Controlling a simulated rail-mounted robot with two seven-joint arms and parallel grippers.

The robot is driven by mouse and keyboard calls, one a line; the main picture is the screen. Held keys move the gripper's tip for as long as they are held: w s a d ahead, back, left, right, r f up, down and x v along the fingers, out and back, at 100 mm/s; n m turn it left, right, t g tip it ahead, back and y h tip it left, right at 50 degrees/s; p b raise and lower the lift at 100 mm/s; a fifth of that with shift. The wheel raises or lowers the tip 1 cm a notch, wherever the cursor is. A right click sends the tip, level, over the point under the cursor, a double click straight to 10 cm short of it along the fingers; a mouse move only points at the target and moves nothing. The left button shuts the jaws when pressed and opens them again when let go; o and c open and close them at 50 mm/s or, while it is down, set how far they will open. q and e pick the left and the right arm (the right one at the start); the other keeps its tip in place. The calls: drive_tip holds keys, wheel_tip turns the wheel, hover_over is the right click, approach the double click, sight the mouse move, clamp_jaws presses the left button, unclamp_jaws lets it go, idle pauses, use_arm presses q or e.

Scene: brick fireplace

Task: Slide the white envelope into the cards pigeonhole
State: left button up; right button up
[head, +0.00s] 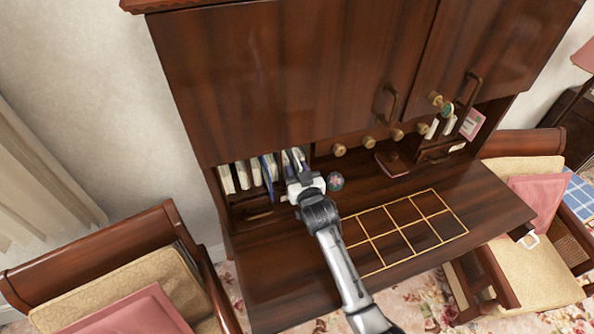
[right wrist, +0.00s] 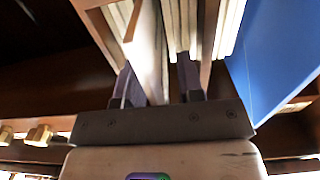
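The pigeonholes (head: 246,200) are at the left under the cabinet, divided by upright wooden partitions. My right gripper (head: 297,172) reaches into their right part in the head view. In the right wrist view its two fingers (right wrist: 157,82) stand apart. A flat whitish piece (right wrist: 147,55), probably the white envelope, stands upright between the fingers, inside a slot beside a wooden partition. It shows a gap to the right finger, so the grip looks open around it. The slot's label and the envelope's far end are hidden. My left gripper is not in view.
A blue folder (head: 269,178) stands left of my gripper, with several pale books (head: 243,175) beyond. A round ornament (head: 335,181) is close on the gripper's right. Brass knobs (head: 369,142) line the back. The gold-lined grid (head: 405,232) on the desktop is empty.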

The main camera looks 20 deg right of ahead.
drive_tip(key=shift+s, duration=0.1)
drive_tip(key=s, duration=1.3)
drive_tip(key=shift+s+d, duration=0.2)
drive_tip(key=shift+s, duration=0.15)
